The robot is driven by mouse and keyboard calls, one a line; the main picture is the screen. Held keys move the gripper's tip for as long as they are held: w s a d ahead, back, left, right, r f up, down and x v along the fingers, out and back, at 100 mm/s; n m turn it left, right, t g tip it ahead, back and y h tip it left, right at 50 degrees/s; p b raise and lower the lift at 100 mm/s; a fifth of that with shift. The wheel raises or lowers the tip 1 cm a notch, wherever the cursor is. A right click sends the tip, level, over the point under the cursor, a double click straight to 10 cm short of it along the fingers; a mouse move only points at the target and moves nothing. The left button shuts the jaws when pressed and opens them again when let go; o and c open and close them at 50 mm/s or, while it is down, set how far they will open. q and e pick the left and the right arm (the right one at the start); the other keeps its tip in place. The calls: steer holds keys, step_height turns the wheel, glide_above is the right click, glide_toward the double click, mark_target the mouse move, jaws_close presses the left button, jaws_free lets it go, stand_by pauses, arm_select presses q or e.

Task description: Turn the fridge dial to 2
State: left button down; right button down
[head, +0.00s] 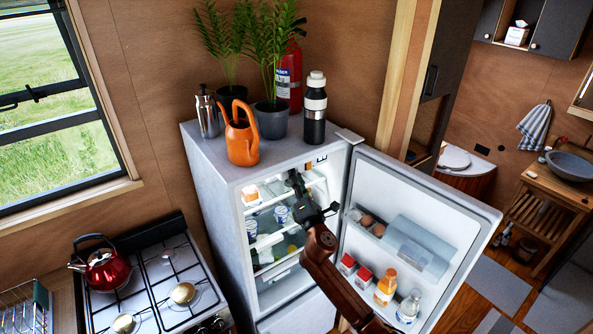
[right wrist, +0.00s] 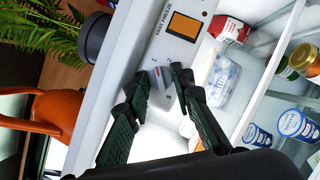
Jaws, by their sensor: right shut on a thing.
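The fridge (head: 222,178) stands open, its door (head: 410,212) swung out to the right. My right gripper (head: 297,184) reaches into the upper front of the fridge. In the right wrist view, a small grey dial (right wrist: 162,79) sits on the white control panel, below an orange display (right wrist: 185,26). The right gripper's two dark fingers (right wrist: 160,75) are closed around the dial, one on each side. Small marks show near the dial, but its exact setting is hard to read. My left gripper is not in view.
Fridge shelves hold a carton (right wrist: 229,29), an egg box (right wrist: 222,82) and yogurt cups (right wrist: 297,124). The door holds bottles (head: 386,287). On top stand an orange watering can (head: 242,142), potted plants and a black bottle (head: 314,112). A stove with a red kettle (head: 101,268) is left.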

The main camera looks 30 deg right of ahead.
steer(key=shift+r+m+g+h+p, duration=0.15)
steer(key=shift+m+g+p, duration=0.55)
steer(key=shift+m+p, duration=1.2)
steer(key=shift+r+m+g+h+p, duration=0.15)
steer(key=shift+m+g+p, duration=0.55)
steer(key=shift+m+p, duration=1.2)
steer(key=shift+f, duration=0.1)
steer(key=c, duration=1.7)
jaws_free()
steer(key=shift+v, duration=4.05)
